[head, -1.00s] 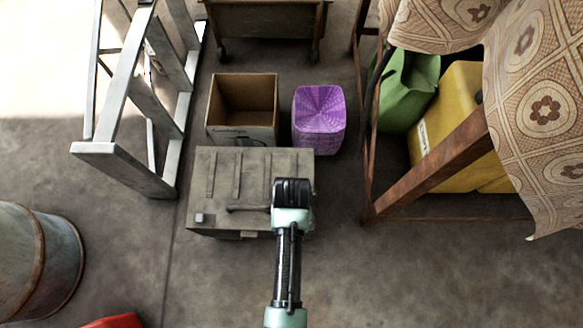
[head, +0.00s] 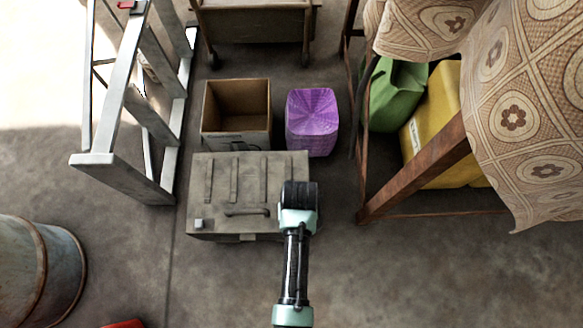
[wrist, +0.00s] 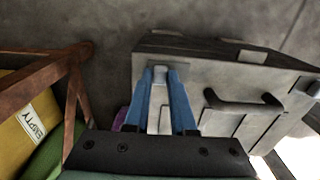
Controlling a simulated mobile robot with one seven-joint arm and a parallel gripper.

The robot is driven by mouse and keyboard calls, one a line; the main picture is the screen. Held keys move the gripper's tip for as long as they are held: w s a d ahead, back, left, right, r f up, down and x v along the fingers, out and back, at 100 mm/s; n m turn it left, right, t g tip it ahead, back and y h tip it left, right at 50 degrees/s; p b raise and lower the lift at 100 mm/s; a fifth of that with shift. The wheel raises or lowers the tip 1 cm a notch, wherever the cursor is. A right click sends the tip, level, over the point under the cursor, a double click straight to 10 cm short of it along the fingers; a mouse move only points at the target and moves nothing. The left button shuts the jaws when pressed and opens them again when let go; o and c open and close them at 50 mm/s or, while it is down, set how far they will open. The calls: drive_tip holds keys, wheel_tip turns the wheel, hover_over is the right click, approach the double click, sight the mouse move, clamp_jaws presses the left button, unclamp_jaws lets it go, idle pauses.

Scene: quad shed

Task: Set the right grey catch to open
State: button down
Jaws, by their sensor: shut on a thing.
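The grey chest (head: 215,180) stands on the floor with ribs and a handle on its lid. In the wrist view, my gripper (wrist: 162,74) has its two blue fingers on either side of the right grey catch (wrist: 168,72), near the chest's edge. The fingers are shut on this small pale block. They hide part of it, so its exact position is hard to read. In the head view my wrist covers this catch. The left grey catch (head: 198,224) sits at the front left corner and also shows in the wrist view (wrist: 314,88).
The dark handle (wrist: 243,101) is beside my fingers. An open cardboard box (head: 236,112) and a purple basket (head: 312,122) stand behind the chest. A wooden-framed table (head: 415,178) is at right, a pale metal frame (head: 125,178) at left. The floor before the chest is clear.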

drive_tip(key=c, duration=0.7)
unclamp_jaws()
drive_tip(key=shift+d, duration=0.2)
wheel_tip(320, 180, up, 13)
drive_tip(key=p, duration=0.7)
drive_tip(key=shift+w, duration=0.1)
